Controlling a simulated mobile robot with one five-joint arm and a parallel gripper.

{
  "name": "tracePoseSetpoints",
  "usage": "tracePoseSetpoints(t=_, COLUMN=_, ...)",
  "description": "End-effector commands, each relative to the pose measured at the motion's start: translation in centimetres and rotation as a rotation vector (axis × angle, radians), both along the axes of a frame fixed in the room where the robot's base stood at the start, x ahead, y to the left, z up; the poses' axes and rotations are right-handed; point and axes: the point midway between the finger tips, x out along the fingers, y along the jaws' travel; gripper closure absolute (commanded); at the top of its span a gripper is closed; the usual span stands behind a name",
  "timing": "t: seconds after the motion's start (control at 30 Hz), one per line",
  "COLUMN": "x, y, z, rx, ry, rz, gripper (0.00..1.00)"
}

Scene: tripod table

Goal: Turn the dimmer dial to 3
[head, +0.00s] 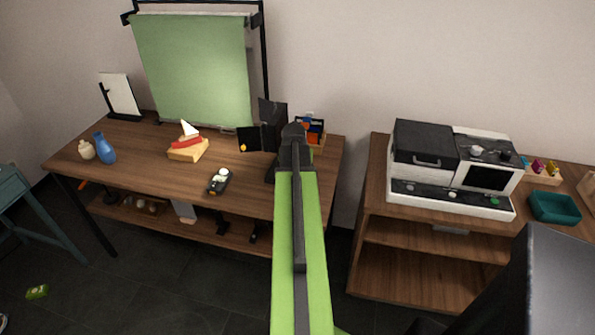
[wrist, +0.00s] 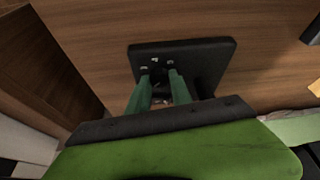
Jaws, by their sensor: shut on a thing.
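The dimmer is a black rectangular base (wrist: 212,58) on the wooden table in the wrist view. Small white marks, too small to read, show near my fingertips. My gripper (wrist: 160,76) has its two green fingers down over the base, shut on the dial between them. The dial is mostly hidden by the fingers, so its setting cannot be read. In the head view, my green arm reaches to the right end of the table (head: 150,180) and covers the dimmer and my fingertips. Part of a black stand (head: 272,112) shows beside the arm there.
On the table are a green screen on a frame (head: 192,70), a toy boat on a block (head: 188,148), a black device (head: 219,181), a blue vase (head: 105,148) and a blue-orange box (head: 315,130). A second cabinet (head: 375,200) with a white-black machine (head: 450,205) stands right.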

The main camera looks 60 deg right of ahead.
Motion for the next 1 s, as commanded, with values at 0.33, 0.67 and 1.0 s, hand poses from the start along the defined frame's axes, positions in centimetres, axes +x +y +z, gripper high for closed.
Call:
tracePoseSetpoints(t=0.33, x=0.05, y=0.04, z=0.0, rx=0.001, ry=-0.001, rz=-0.029, gripper=1.0)
tracePoseSetpoints(t=0.67, x=0.05, y=0.04, z=0.0, rx=0.001, ry=0.0, rz=-0.028, gripper=0.61)
tracePoseSetpoints(t=1.0, x=0.01, y=0.02, z=0.02, rx=0.001, ry=0.0, rz=-0.028, gripper=0.52)
